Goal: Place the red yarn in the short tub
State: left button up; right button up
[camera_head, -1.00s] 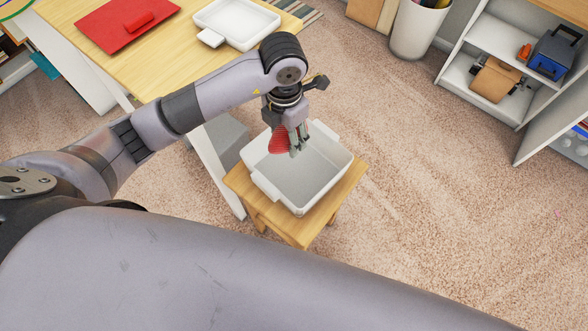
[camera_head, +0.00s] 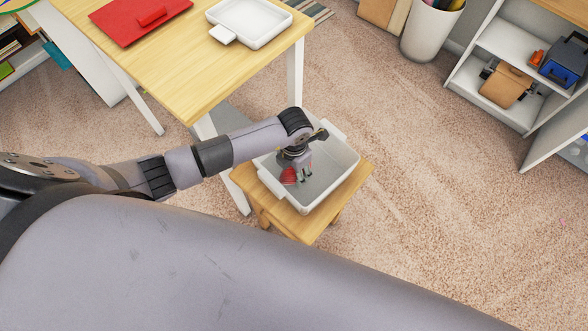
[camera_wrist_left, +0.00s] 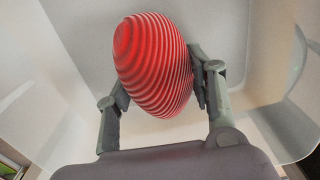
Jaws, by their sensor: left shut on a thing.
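The red yarn (camera_head: 288,176) is a ribbed, rounded ball. In the left wrist view the yarn (camera_wrist_left: 153,65) sits between the two fingers of my left gripper (camera_wrist_left: 160,98), which is shut on it. In the head view my left gripper (camera_head: 301,176) points down inside the short tub (camera_head: 338,179), a white open tub with handles. The tub's pale inside fills the background of the wrist view. I cannot tell whether the yarn touches the tub floor. My right gripper is not in view.
The tub stands on a small wooden stool (camera_head: 250,187). A wooden table (camera_head: 170,62) beside it bears a red tray (camera_head: 125,22) and a white tray (camera_head: 284,21). A white bin (camera_head: 428,35) and shelves (camera_head: 505,75) stand at the back right. Carpet to the right is clear.

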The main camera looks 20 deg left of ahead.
pick_arm(q)
jog(key=shift+f, duration=0.35)
jog(key=shift+f, duration=0.15)
jog(key=o, duration=1.2)
jog(key=shift+c, duration=0.2)
